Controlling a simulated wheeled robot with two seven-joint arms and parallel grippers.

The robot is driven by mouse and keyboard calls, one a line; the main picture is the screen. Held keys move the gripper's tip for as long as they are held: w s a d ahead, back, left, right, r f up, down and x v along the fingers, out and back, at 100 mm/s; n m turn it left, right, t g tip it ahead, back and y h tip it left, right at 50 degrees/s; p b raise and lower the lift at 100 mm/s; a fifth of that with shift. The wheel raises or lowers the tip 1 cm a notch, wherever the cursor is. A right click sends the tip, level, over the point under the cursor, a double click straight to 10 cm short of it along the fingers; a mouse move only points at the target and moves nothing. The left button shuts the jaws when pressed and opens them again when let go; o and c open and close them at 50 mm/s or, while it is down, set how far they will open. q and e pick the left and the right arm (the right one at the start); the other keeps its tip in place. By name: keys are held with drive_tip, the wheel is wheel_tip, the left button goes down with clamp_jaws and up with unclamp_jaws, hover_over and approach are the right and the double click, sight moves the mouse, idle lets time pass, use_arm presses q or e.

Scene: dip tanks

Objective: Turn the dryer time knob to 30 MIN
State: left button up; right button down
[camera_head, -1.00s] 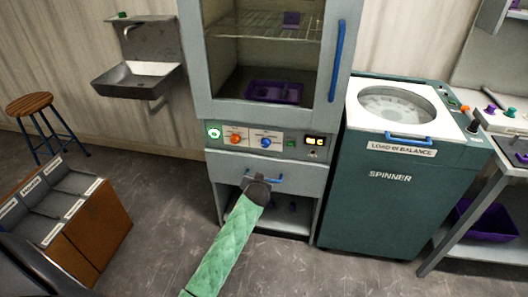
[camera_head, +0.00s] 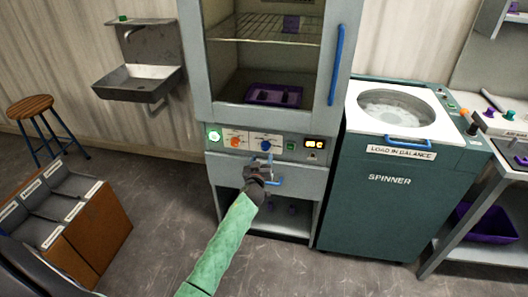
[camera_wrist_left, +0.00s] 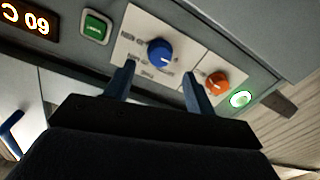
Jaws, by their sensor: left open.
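The dryer (camera_head: 214,165) is the tall grey cabinet in the head view. Its control panel has an orange knob (camera_head: 236,142) and a blue knob (camera_head: 266,145), each on a white label plate. The lettering is too small to tell which knob sets the time. My left gripper (camera_head: 259,162) is open and empty, just below the blue knob. In the left wrist view the blue knob (camera_wrist_left: 160,52) lies ahead of and between the two fingers (camera_wrist_left: 159,80), apart from them. The orange knob (camera_wrist_left: 217,83) is beyond the right-hand finger. My right gripper is out of view.
The panel also has a lit green button (camera_wrist_left: 240,99), a green square button (camera_wrist_left: 95,27) and a temperature display (camera_wrist_left: 28,18). A blue drawer handle (camera_head: 272,182) is beside my gripper.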

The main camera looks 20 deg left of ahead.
sight(265, 149)
use_arm(q)
drive_tip(key=shift+p+x, duration=0.4)
drive_tip(key=shift+x, duration=2.2)
drive_tip(key=shift+a, duration=0.1)
drive_tip(key=c, duration=1)
